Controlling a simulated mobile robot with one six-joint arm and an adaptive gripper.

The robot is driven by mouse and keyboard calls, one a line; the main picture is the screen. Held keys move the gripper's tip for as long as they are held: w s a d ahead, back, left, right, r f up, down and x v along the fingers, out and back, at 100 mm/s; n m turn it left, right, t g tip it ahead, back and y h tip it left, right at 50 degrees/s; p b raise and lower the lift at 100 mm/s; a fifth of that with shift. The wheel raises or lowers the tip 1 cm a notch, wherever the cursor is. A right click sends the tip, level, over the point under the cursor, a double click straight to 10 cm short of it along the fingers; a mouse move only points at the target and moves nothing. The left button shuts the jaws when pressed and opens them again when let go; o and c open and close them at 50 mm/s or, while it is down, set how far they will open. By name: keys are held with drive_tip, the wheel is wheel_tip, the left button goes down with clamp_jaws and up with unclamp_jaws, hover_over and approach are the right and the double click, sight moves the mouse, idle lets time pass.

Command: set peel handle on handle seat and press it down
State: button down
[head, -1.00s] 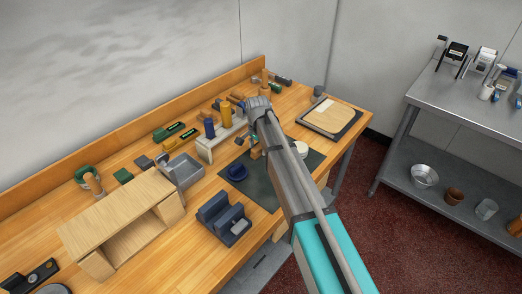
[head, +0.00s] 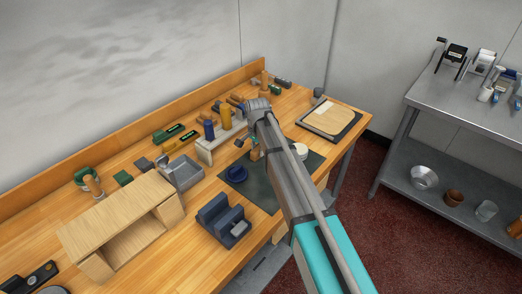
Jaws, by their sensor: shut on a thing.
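My gripper (head: 250,145) is over the back of the dark mat (head: 262,193) and mostly hidden behind my own arm. It is shut on a small wooden piece that looks like the peel handle (head: 254,155); only a little of it shows beside the arm. A dark blue round piece (head: 238,173) lies on the mat, left of and nearer than the gripper. A pale round piece (head: 301,149) shows to the right of the arm. I cannot tell which piece is the handle seat, or whether the handle touches anything below.
A pale rack (head: 205,152) with a blue and a yellow upright piece stands left of my gripper. A grey-blue block stand (head: 222,220), a wooden shelf box (head: 115,215) and a metal tray (head: 185,174) are nearer. A framed board (head: 330,118) lies at the back right.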

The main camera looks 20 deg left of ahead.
sight(258, 148)
drive_tip(key=shift+s+r+p, duration=0.1)
drive_tip(key=shift+r+p, duration=0.9)
idle(0.5)
drive_tip(key=c, duration=1)
unclamp_jaws()
clamp_jaws()
drive_tip(key=shift+r, duration=0.15)
drive_tip(key=shift+r+p, duration=1.85)
drive_tip(key=shift+p, duration=0.2)
